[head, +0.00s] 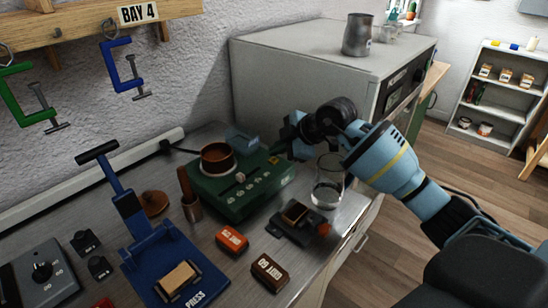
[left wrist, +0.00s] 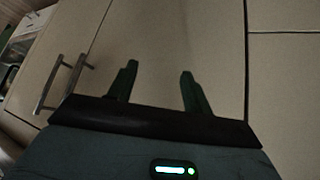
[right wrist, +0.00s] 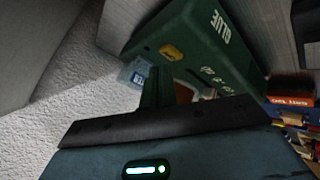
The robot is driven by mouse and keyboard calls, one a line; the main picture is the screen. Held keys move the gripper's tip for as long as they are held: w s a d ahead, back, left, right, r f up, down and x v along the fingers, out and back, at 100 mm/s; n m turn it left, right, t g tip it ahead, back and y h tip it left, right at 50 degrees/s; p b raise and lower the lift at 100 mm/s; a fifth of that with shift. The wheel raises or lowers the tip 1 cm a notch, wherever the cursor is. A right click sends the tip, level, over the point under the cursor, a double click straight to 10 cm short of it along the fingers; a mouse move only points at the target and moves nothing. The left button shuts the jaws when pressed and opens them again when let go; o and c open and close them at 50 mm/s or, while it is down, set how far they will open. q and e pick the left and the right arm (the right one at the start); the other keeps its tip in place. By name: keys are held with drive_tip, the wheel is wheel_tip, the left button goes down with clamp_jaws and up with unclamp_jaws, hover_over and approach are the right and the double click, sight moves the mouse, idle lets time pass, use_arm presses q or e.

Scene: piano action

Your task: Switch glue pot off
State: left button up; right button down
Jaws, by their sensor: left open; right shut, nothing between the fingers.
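The glue pot is a green heater box (head: 240,188) with a copper-brown pot (head: 217,158) on top, standing on the bench. A pale knob and a row of small marks show on its front. In the right wrist view the green box (right wrist: 185,30) carries the word GLUE and a yellow patch (right wrist: 171,52) on one face. My right gripper (head: 280,150) is shut and empty, just behind the box's right end; its fingertips (right wrist: 156,75) overlap the box in the right wrist view. Contact cannot be told. My left gripper (left wrist: 158,78) is open and empty before cabinet doors.
A glass beaker (head: 328,182) stands right of the box, near my right arm. A grey cabinet (head: 300,75) stands behind. A blue press (head: 165,250), an orange block (head: 232,240), a brown block (head: 270,271) and a dark holder (head: 290,232) crowd the bench in front.

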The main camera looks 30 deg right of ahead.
drive_tip(key=shift+r+p, duration=0.75)
drive_tip(key=shift+r, duration=0.4)
use_arm(q)
drive_tip(key=w+r+t+p, duration=0.1)
drive_tip(key=w+r+p, duration=0.1)
drive_tip(key=w+r, duration=0.3)
drive_tip(key=shift+r+t+p, duration=0.3)
drive_tip(key=shift+r+p, duration=0.1)
drive_tip(key=shift+r, duration=0.45)
use_arm(e)
wheel_tip(320, 180, up, 4)
drive_tip(key=shift+f, duration=0.15)
